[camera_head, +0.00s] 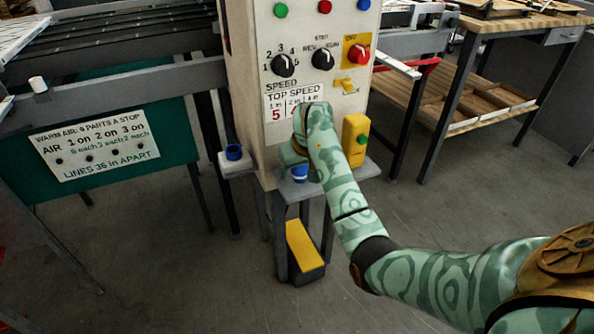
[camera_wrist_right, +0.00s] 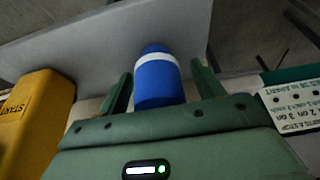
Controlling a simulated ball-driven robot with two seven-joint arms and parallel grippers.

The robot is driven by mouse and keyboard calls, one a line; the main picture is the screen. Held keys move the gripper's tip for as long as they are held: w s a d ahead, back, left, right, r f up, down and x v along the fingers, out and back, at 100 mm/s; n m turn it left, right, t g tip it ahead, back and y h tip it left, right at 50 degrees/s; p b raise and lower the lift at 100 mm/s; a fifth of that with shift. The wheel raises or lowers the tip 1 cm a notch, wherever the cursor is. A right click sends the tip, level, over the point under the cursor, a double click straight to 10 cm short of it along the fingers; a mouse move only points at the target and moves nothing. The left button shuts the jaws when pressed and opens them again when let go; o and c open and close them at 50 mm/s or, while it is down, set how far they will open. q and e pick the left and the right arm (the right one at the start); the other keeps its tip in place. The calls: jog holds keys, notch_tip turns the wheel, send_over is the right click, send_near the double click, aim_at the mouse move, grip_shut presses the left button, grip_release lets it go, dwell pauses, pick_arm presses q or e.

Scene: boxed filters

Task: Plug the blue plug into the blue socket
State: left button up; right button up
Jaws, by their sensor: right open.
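The blue plug (camera_head: 300,174) stands on a small grey shelf (camera_head: 357,169) on the front of the machine. In the right wrist view the plug (camera_wrist_right: 158,84) is a blue cylinder with a white band. My right gripper (camera_head: 293,156) is at the plug, partly covering it in the head view. Its two green fingers are open, one on each side of the plug, with gaps visible. The blue socket (camera_head: 234,152) is a blue ring with a dark opening, on a light bracket (camera_head: 236,166) left of the plug. My left gripper is not in view.
A yellow box with a green button (camera_head: 355,140) stands on the shelf right of my gripper; it shows START in the wrist view (camera_wrist_right: 36,115). The machine's panel (camera_head: 300,55) with knobs rises behind. A yellow pedal (camera_head: 304,245) is below. A green signed panel (camera_head: 95,148) is left.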

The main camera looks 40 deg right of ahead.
jog(key=shift+r, duration=0.15)
jog(key=c, duration=1.2)
